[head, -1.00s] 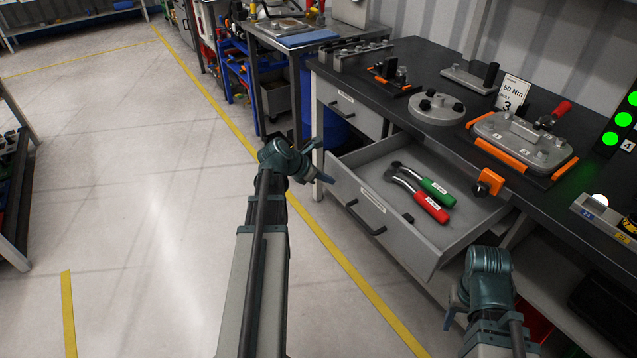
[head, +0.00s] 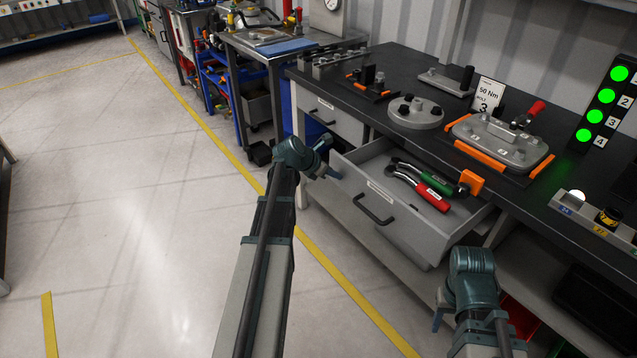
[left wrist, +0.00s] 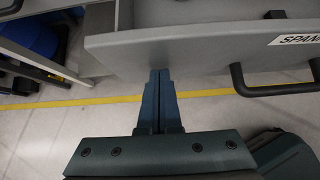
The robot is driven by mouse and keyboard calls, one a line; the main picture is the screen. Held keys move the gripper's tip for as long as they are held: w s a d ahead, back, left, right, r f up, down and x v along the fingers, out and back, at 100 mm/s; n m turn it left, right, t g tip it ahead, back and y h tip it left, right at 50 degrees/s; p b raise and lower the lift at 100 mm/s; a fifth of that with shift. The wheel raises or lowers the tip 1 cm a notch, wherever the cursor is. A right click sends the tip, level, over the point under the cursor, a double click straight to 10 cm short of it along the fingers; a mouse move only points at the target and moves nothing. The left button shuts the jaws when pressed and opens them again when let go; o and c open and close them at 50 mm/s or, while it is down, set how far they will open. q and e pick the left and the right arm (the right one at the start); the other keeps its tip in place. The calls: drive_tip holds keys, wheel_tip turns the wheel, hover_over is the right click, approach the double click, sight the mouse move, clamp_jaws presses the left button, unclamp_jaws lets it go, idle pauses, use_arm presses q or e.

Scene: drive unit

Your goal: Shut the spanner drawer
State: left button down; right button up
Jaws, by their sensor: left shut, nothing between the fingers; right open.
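The spanner drawer (head: 400,225) is a grey drawer pulled part-way out of the bench, with a dark bar handle (head: 373,210). A green-handled spanner (head: 436,184) and a red-handled one (head: 432,200) lie in it. My left gripper (head: 333,172) is shut and empty at the left end of the drawer front. In the left wrist view its fingers (left wrist: 160,78) meet the edge of the drawer front (left wrist: 190,45), left of the handle; I cannot tell whether they press on it. My right gripper (head: 440,312) is low in front of the drawer's right end, its fingertips barely visible.
The dark bench top (head: 425,135) overhangs the drawer and bears fixtures, with an orange block (head: 472,182) at its edge. Another drawer (head: 328,115) further left is closed. The floor (head: 130,200) on the left is clear.

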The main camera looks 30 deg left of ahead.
use_arm(q)
drive_tip(key=w+d, duration=0.2)
drive_tip(key=w, duration=0.4)
drive_tip(key=w+d, duration=0.3)
drive_tip(key=w, duration=0.3)
drive_tip(key=w+d, duration=0.2)
drive_tip(key=w, duration=0.4)
drive_tip(key=shift+w+d, duration=0.1)
drive_tip(key=shift+d, duration=0.1)
drive_tip(key=shift+w+d, duration=0.1)
drive_tip(key=shift+w, duration=0.15)
drive_tip(key=shift+w+r, duration=0.1)
drive_tip(key=shift+w, duration=0.05)
drive_tip(key=shift+s, duration=0.35)
drive_tip(key=s, duration=0.1)
drive_tip(key=s+a, duration=0.1)
drive_tip(key=s, duration=0.1)
drive_tip(key=shift+a, duration=0.1)
drive_tip(key=p+v, duration=0.7)
drive_tip(key=v, duration=0.3)
drive_tip(key=shift+s+a, duration=0.2)
drive_tip(key=shift+s, duration=0.15)
